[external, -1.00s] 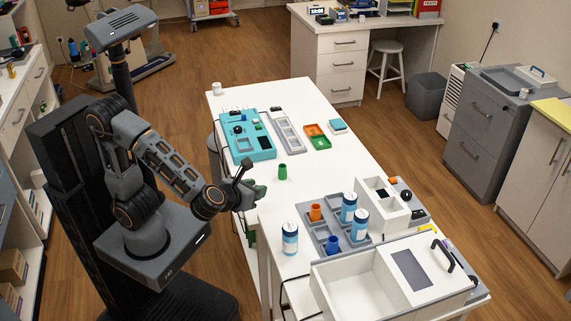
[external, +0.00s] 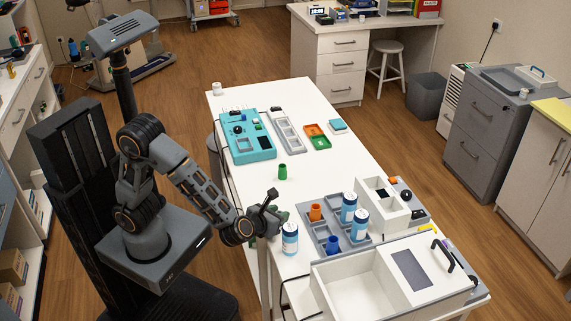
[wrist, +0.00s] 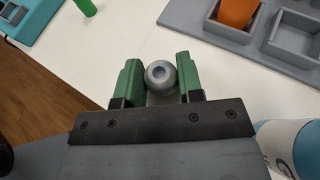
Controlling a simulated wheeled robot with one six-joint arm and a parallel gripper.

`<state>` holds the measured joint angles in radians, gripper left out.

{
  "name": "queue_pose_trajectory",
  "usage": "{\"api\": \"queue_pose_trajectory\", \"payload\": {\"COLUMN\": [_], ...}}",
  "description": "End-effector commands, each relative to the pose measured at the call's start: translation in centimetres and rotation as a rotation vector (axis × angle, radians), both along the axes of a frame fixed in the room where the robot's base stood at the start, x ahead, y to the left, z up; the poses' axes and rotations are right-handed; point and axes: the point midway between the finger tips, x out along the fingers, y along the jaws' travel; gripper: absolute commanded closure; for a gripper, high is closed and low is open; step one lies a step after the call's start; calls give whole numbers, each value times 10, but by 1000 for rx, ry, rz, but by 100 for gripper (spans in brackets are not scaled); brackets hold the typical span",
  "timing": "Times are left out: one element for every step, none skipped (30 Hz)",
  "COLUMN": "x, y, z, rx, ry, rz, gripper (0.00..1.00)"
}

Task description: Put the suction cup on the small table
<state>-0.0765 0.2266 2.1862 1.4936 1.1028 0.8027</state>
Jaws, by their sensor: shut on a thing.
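My gripper (external: 277,214) is over the left edge of the long white table, just behind a white-and-blue can (external: 290,240). In the wrist view its two green fingers (wrist: 160,78) are shut on a small grey round thing with a dimple in its middle, which looks like the suction cup (wrist: 161,75). In the external view the held thing is too small to tell. I cannot tell which furniture is the small table; a white round stool (external: 386,48) stands at the back.
The long white table (external: 248,98) holds a teal kit (external: 248,146), a green cup (external: 282,172), a grey compartment tray (external: 318,226) with cups and cans, and a large white bin (external: 350,290). Bare tabletop lies around the green cup.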

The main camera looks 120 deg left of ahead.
Motion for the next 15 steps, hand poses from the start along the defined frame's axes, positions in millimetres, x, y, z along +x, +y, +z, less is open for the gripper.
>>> {"api": "queue_pose_trajectory", "payload": {"x": [0,0,0,0,0,0,0,0,0,0,0,0,0,0,0], "y": [0,0,0,0,0,0,0,0,0,0,0,0,0,0,0], "z": [0,1,1,1,1,1,0,-1,-2,-3,-4,-3,-3,-3,-3], "rx": [0,1,0,0,0,0,0,0,0,0,0,0,0,0,0], "ry": [-1,-1,-1,-1,-1,-1,-1,-1,-1,-1,-1,-1,-1,-1,-1], "rz": [-1,-1,-1,-1,-1,-1,0,0,0,0,0,0,0,0,0], "gripper": [88,88,88,88,88,88,88,88,88,88,88,63,60,57,53]}}
